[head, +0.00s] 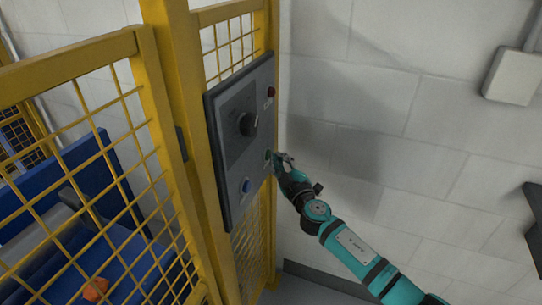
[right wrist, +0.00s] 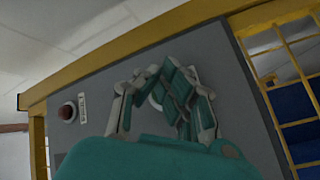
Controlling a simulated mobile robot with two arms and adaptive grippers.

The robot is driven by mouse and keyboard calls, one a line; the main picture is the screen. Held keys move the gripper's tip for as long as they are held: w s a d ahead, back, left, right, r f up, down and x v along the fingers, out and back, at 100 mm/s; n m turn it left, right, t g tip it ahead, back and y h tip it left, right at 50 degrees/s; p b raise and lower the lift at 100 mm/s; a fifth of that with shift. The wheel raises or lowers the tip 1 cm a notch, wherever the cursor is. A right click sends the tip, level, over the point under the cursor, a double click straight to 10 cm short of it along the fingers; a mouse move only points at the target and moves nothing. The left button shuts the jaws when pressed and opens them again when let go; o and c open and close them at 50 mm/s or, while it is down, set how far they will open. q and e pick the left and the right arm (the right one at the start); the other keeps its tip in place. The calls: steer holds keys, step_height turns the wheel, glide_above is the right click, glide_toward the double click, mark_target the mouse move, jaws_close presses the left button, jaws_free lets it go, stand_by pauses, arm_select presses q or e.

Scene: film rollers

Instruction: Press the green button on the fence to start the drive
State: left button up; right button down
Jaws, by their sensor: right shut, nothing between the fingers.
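A grey control panel (head: 225,165) hangs on the yellow fence (head: 175,120). It carries a red button (head: 271,91), a black knob (head: 247,123) and a blue button (head: 246,186). A small greenish spot, likely the green button (head: 267,155), shows at the panel's right side, mostly hidden by my right gripper. My right gripper (head: 274,160) is shut and empty, with its fingertips at that spot; whether they touch it I cannot tell. In the right wrist view the shut fingers (right wrist: 168,90) are in front of the panel (right wrist: 235,85), covering part of a round rim. My left gripper is not in view.
Yellow mesh panels stand at the left, with blue machinery (head: 95,175) behind them. A white brick wall (head: 400,140) with a pale box (head: 513,76) is at the right. The space between the wall and my right arm looks clear.

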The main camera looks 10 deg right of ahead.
steer(key=shift+s+d, duration=0.5)
steer(key=shift+d, duration=0.15)
steer(key=shift+d, duration=0.1)
steer(key=s+d, duration=0.1)
steer(key=d, duration=0.1)
steer(key=s+d, duration=0.1)
steer(key=d, duration=0.1)
steer(key=shift+s, duration=0.4)
stand_by(0.4)
